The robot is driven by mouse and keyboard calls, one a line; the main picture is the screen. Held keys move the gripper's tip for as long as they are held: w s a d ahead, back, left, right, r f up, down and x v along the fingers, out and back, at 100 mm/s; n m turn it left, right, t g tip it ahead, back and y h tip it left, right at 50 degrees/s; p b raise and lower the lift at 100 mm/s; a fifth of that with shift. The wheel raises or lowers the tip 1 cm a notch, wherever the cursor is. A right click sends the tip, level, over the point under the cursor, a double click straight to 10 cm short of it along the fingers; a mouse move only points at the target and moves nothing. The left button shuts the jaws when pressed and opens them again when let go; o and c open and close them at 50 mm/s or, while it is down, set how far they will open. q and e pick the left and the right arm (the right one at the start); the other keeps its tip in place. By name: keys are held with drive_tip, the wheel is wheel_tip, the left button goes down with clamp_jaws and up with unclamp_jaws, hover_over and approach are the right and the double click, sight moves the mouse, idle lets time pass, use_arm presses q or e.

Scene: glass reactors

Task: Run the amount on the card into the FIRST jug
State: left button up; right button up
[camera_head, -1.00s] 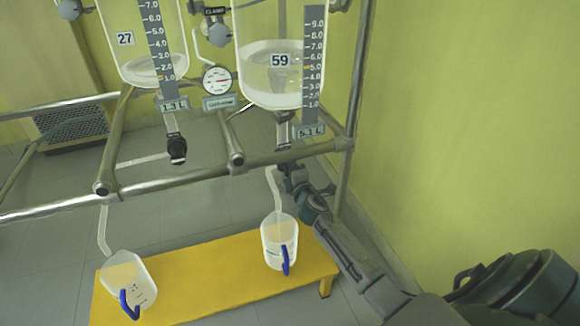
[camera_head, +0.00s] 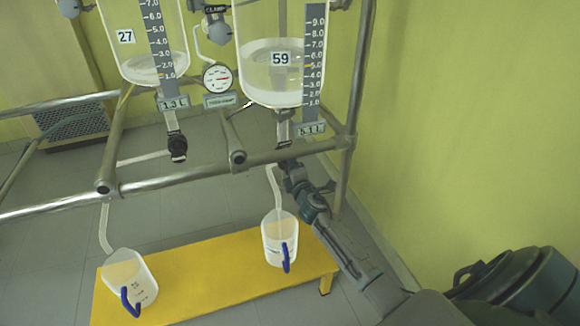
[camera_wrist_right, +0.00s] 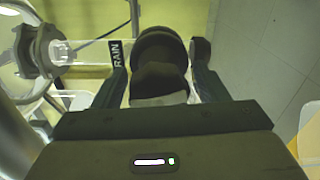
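The glass reactor marked 59 (camera_head: 262,80) holds pale liquid, with a level scale (camera_head: 315,70) and a display (camera_head: 311,129) reading about 5.1 L. The reactor marked 27 (camera_head: 140,45) holds less liquid. Its dark drain valve (camera_head: 177,147) hangs below. A clear jug with a blue handle (camera_head: 280,232) stands under reactor 59's outlet tube; another jug (camera_head: 128,278) stands under the left tube. My right gripper (camera_head: 288,168) is at reactor 59's drain; in the wrist view its fingers (camera_wrist_right: 160,75) flank a dark knob (camera_wrist_right: 160,48), contact unclear. My left gripper and the card are not visible.
Both jugs stand on a yellow bench (camera_head: 210,272), with free room between them. Metal frame rails (camera_head: 200,172) cross in front of the reactors. A round gauge (camera_head: 216,77) sits between them. A yellow wall (camera_head: 470,130) is on the right.

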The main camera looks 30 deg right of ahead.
drive_tip(key=v, duration=1)
drive_tip(key=shift+s, duration=0.35)
drive_tip(key=shift+a, duration=0.15)
idle(6.5)
